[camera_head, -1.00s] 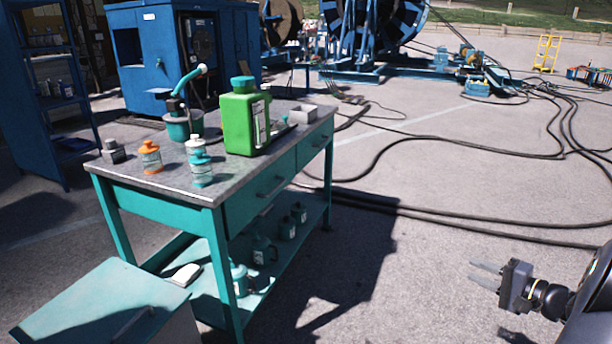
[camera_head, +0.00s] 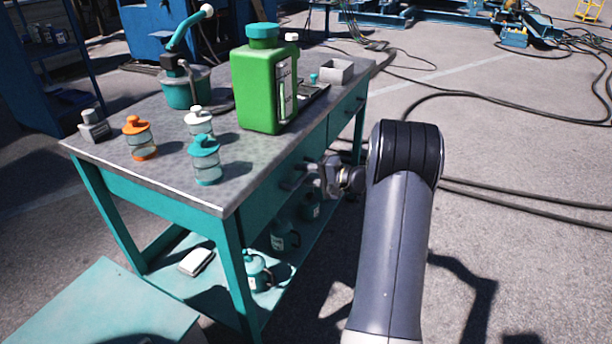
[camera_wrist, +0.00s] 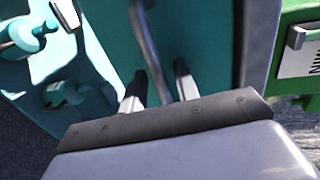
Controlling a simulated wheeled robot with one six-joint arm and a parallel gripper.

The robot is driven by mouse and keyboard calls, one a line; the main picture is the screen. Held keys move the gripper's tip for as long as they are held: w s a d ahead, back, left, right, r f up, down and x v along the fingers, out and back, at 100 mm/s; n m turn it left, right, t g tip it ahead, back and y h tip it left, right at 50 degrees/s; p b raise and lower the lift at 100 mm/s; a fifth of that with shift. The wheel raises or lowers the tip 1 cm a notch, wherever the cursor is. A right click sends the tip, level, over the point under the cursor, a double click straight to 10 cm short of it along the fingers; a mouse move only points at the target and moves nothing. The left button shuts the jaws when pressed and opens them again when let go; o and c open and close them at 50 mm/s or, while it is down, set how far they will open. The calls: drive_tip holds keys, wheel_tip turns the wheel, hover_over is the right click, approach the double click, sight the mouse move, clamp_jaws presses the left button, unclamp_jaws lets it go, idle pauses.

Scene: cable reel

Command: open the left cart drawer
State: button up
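The teal cart (camera_head: 237,178) has two drawers side by side in its long right side. The left drawer (camera_head: 262,199) is the nearer one and its front looks flush with the cart. In the head view my gripper (camera_head: 292,180) is at this drawer's front, partly hiding its handle. In the wrist view the grey bar handle (camera_wrist: 148,38) runs between the two fingers of my gripper (camera_wrist: 160,80). The fingers are apart, one on each side of the bar, with small gaps showing. The teal drawer front (camera_wrist: 205,45) lies just beyond the fingertips.
The lower shelf holds several cans. A teal-topped box (camera_head: 100,305) stands at front left. Cables lie on the ground at right.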

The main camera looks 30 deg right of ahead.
drive_tip(key=shift+w, duration=0.15)
clamp_jaws()
idle(0.4)
